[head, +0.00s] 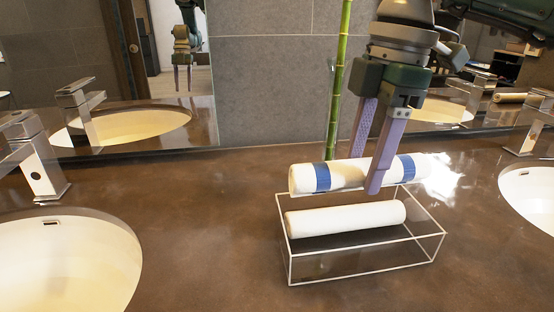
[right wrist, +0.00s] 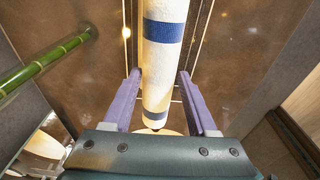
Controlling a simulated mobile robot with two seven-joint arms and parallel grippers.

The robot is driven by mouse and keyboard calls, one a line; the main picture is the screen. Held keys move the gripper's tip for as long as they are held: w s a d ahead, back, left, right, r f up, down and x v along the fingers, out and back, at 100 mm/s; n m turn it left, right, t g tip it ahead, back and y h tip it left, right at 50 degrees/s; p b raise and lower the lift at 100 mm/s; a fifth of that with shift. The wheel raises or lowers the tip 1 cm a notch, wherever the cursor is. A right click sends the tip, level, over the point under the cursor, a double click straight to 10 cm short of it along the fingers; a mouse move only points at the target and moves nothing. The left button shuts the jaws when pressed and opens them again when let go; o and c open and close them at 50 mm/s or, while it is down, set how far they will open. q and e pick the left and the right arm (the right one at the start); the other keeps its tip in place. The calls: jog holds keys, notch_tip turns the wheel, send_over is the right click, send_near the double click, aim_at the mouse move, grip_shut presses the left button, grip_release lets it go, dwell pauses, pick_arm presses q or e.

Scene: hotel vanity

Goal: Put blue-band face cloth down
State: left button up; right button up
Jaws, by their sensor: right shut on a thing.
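The blue-band face cloth (head: 341,174) is a white roll with two blue bands, lying level over the back part of a clear tray with white edges (head: 364,270). My right gripper (head: 365,173) reaches down from above and is shut on the roll near its middle. In the right wrist view the cloth (right wrist: 162,62) runs lengthwise between the two purple fingers (right wrist: 161,98). A plain white rolled cloth (head: 345,218) lies in the tray, in front of the banded one. I cannot tell whether the banded roll touches the tray. My left gripper is not directly in view.
A green bamboo stalk (head: 340,85) stands behind the tray, close to my right gripper. Sinks with chrome faucets lie at the left (head: 60,262) and right (head: 530,190). Mirrors (head: 120,70) line the back wall. The brown counter (head: 215,215) left of the tray is clear.

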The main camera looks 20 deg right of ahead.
aim_at(361, 187)
notch_tip(361, 187, down, 4)
jog(key=shift+f, duration=0.1)
jog(key=shift+f+b, duration=0.4)
jog(key=shift+f, duration=0.1)
jog(key=o, duration=1.3)
